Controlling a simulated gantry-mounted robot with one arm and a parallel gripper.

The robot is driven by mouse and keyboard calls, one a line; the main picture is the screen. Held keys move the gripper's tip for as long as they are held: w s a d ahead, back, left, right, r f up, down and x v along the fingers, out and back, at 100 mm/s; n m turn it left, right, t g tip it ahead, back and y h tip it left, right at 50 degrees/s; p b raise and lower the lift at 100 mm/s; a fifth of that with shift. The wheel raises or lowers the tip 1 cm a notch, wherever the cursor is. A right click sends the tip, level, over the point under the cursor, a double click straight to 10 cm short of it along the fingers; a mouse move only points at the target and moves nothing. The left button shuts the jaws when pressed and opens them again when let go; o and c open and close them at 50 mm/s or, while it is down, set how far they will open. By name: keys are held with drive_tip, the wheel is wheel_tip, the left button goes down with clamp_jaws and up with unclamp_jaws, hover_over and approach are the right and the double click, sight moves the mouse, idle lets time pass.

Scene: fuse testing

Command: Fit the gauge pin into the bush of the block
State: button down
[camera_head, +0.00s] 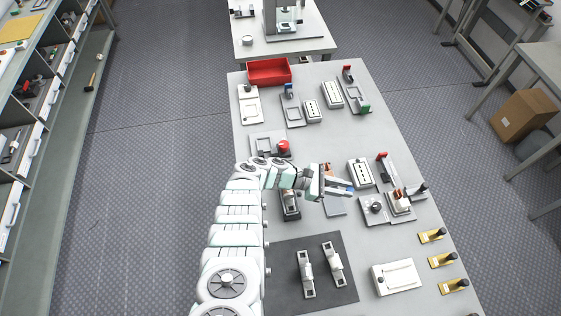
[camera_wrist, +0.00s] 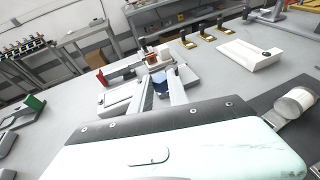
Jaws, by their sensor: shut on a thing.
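My gripper (camera_head: 345,190) reaches over the middle of the table, its fingers pointing right. In the wrist view, the fingers (camera_wrist: 161,92) are shut on a small blue piece (camera_wrist: 161,80), which seems to be the gauge pin. The blue piece also shows at the fingertips in the head view (camera_head: 349,189); its lower end is hidden. Ahead of it stands a pale fixture block (camera_head: 402,203) with a brown-orange part on top, also in the wrist view (camera_wrist: 153,58). I cannot tell whether this is the block with the bush; no bush opening is clear.
A grey plate with a round dark knob (camera_head: 375,208) sits beside the fixture. A red upright (camera_head: 383,168) stands behind it. Several yellow plates with black handles (camera_head: 432,236) line the right edge. A white case (camera_head: 397,278) and dark mat (camera_head: 285,290) lie in front.

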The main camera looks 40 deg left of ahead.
drive_tip(key=shift+y, duration=0.3)
drive_tip(key=a, duration=0.1)
drive_tip(key=s+a, duration=0.2)
drive_tip(key=a, duration=0.1)
drive_tip(key=shift+r+b, duration=0.1)
drive_tip(key=shift+b, duration=0.2)
drive_tip(key=shift+s+r+n, duration=0.15)
drive_tip(key=shift+s+n, duration=0.15)
drive_tip(key=shift+a+t, duration=0.3)
drive_tip(key=shift+a, duration=0.65)
drive_tip(key=shift+n+t, duration=0.3)
drive_tip(key=a, duration=0.1)
drive_tip(key=s+a, duration=0.1)
drive_tip(key=a, duration=0.2)
drive_tip(key=shift+s+r+b, duration=0.25)
drive_tip(key=shift+s+b, duration=0.05)
drive_tip(key=shift+b, duration=0.05)
